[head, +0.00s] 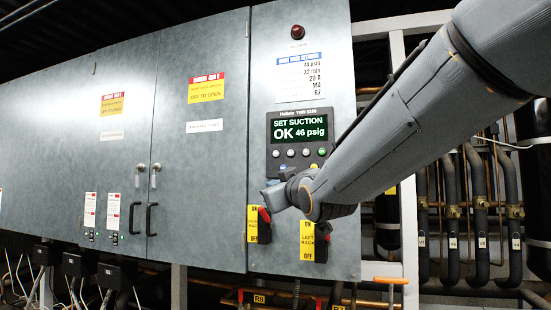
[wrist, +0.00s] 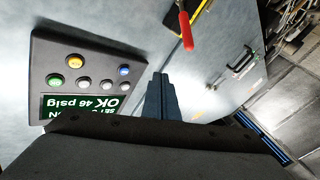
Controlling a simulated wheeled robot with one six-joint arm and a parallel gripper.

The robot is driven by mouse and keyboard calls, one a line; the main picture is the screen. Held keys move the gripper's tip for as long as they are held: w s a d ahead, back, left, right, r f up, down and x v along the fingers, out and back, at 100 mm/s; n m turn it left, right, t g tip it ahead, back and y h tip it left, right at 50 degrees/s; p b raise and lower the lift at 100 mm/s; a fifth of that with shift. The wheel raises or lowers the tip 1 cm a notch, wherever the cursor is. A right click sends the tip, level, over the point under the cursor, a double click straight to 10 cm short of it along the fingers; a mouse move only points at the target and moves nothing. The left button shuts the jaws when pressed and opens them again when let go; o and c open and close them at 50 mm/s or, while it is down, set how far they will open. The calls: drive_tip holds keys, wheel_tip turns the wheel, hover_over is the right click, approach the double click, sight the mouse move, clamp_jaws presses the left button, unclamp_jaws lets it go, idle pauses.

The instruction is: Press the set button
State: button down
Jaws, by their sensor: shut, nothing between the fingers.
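The dark controller (head: 272,150) is mounted on the grey cabinet door. Its green-lit display (head: 299,129) reads "SET SUCTION OK 46 psig". Below it is a row of pale buttons with a green button (head: 322,152) at the right end. A blue button (head: 283,167) sits lower, and a yellow button (wrist: 75,61) shows in the wrist view, where the panel appears upside down. I cannot read which button is marked set. My gripper (head: 268,197) is shut and empty, just below the controller; its fingers (wrist: 161,80) appear beside the panel, apart from the buttons.
Two rotary switches with yellow ON/OFF plates stand below: the left one has a red handle (head: 264,215), the right one (head: 307,240) is close under my wrist. A red lamp (head: 297,32) is above. Pipes (head: 480,210) run at the right.

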drive_tip(key=s+a+r+n+t+y, duration=0.1)
drive_tip(key=s+a+r+y, duration=0.1)
drive_tip(key=r, duration=0.7)
drive_tip(key=shift+a+n+t, duration=0.4)
drive_tip(key=shift+a, duration=0.1)
drive_tip(key=shift+r, duration=0.1)
drive_tip(key=p, duration=0.2)
approach(275, 154)
drive_tip(key=shift+w+a+r, duration=0.4)
drive_tip(key=shift+w+a, duration=0.25)
drive_tip(key=shift+w+a+r, duration=0.4)
drive_tip(key=shift+w+a, duration=0.25)
drive_tip(key=shift+a, duration=0.05)
drive_tip(key=shift+w+a+r, duration=0.4)
drive_tip(key=shift+w+a, duration=0.25)
drive_tip(key=shift+w, duration=0.05)
drive_tip(key=shift+w, duration=0.1)
drive_tip(key=shift+w+d+b, duration=0.1)
drive_tip(key=shift+w+b, duration=0.2)
drive_tip(key=shift+b, duration=0.05)
